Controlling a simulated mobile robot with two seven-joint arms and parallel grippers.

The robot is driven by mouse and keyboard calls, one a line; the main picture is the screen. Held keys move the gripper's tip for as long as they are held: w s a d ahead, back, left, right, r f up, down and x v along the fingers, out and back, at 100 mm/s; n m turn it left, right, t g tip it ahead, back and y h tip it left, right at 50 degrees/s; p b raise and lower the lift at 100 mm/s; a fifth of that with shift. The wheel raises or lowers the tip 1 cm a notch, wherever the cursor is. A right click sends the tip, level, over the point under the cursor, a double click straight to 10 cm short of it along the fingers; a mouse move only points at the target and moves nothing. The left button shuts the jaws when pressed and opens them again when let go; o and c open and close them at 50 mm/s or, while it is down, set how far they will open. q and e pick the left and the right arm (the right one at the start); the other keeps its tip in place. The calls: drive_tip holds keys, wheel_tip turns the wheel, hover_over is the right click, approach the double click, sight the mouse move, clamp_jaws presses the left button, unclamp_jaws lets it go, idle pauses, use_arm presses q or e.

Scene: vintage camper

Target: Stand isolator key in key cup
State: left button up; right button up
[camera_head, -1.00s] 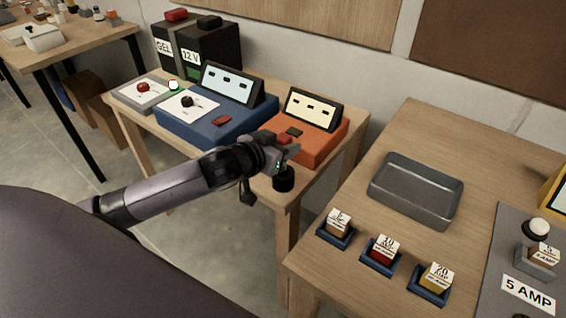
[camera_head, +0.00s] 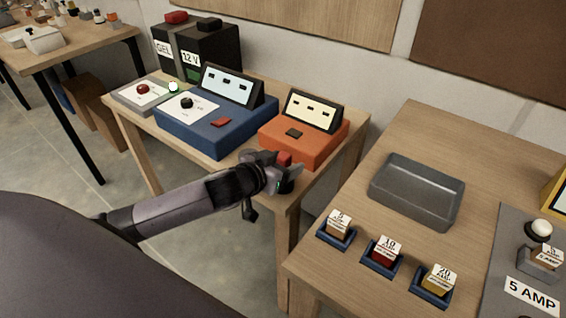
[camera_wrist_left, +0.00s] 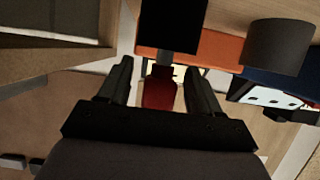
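The black key cup is largely hidden behind my left gripper in the head view. In the left wrist view a dark round cylinder that looks like the cup (camera_wrist_left: 287,47) stands to the right, apart from the key in the picture. My right gripper is not in view.
The orange unit (camera_head: 300,150) and the blue unit (camera_head: 190,135) stand behind the gripper on the wooden table (camera_head: 262,207). A grey tray (camera_head: 415,190) and several small labelled blocks in blue holders are on the right table. A floor gap separates the tables.

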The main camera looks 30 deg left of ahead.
use_arm(q)
drive_tip(key=shift+r, duration=0.25)
drive_tip(key=shift+s, duration=0.2)
drive_tip(key=v, duration=1.1)
drive_tip(key=s+d+f+g, duration=0.1)
drive_tip(key=s+d+f, duration=0.2)
drive_tip(key=s+f, duration=0.3)
drive_tip(key=s+d+f+g, duration=0.1)
drive_tip(key=s+d+f, duration=0.3)
drive_tip(key=f, duration=1.1)
drive_tip(key=s, duration=0.3)
drive_tip(key=shift+s+m+g, duration=0.25)
drive_tip(key=shift+m+g, duration=0.15)
drive_tip(key=shift+d+r, duration=0.1)
drive_tip(key=shift+c, duration=0.3)
drive_tip(key=c, duration=0.3)
drive_tip(key=shift+d, duration=0.1)
drive_tip(key=shift+c, duration=0.2)
